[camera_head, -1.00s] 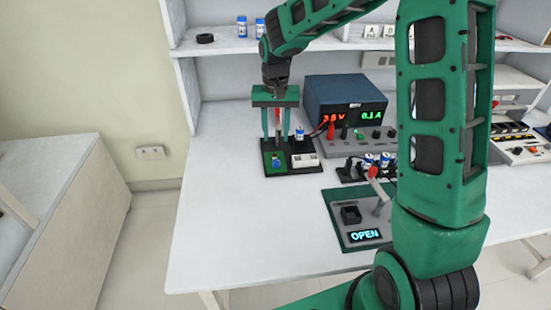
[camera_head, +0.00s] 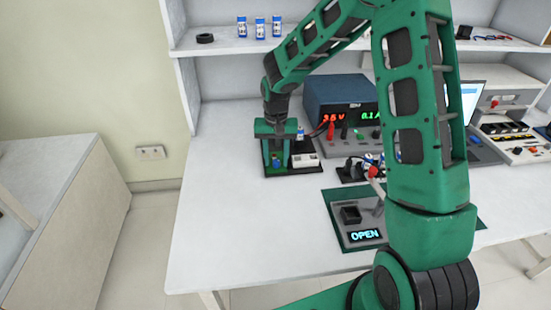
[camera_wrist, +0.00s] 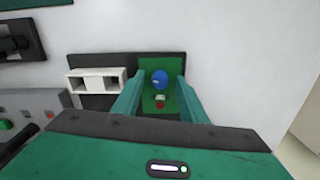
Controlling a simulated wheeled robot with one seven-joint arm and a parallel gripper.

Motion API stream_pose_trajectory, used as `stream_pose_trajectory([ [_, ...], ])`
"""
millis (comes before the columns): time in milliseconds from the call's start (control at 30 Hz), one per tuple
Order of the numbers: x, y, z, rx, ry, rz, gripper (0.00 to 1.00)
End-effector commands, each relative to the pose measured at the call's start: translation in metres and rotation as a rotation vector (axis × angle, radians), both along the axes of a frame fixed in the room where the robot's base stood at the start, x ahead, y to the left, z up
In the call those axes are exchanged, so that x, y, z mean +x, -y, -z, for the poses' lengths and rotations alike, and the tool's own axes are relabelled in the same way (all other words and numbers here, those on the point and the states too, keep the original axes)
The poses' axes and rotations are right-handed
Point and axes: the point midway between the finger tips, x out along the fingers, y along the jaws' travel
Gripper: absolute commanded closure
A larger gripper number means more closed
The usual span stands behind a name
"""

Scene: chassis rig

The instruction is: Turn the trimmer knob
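The blue trimmer knob (camera_wrist: 159,77) sits on a small green board (camera_wrist: 148,102) on a dark base. In the wrist view it lies between the tips of my gripper's two green fingers (camera_wrist: 160,84), with gaps on both sides. My gripper (camera_head: 276,163) is pointed straight down over the board in the head view. Its fingers are open and hide most of the knob and board there. Whether the fingertips are level with the knob is hard to tell.
A white block (camera_wrist: 96,79) stands beside the board. The blue power supply (camera_head: 338,95) with red and green digits is behind to the right. A green fixture (camera_head: 340,222) reading OPEN lies in front. The left part of the white table (camera_head: 215,215) is clear.

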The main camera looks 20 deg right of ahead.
Motion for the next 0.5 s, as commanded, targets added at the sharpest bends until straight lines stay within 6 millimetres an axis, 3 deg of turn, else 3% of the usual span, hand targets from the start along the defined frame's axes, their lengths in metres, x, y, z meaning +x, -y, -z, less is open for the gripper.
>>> stream_pose_trajectory([
  [133,0.0000,0.0000,-0.0002,0.000,0.000,0.000,0.61],
  [300,0.0001,-0.0001,-0.0004,0.000,0.000,0.000,1.00],
  [500,0.0002,-0.0003,-0.0006,0.000,0.001,-0.031,1.00],
])
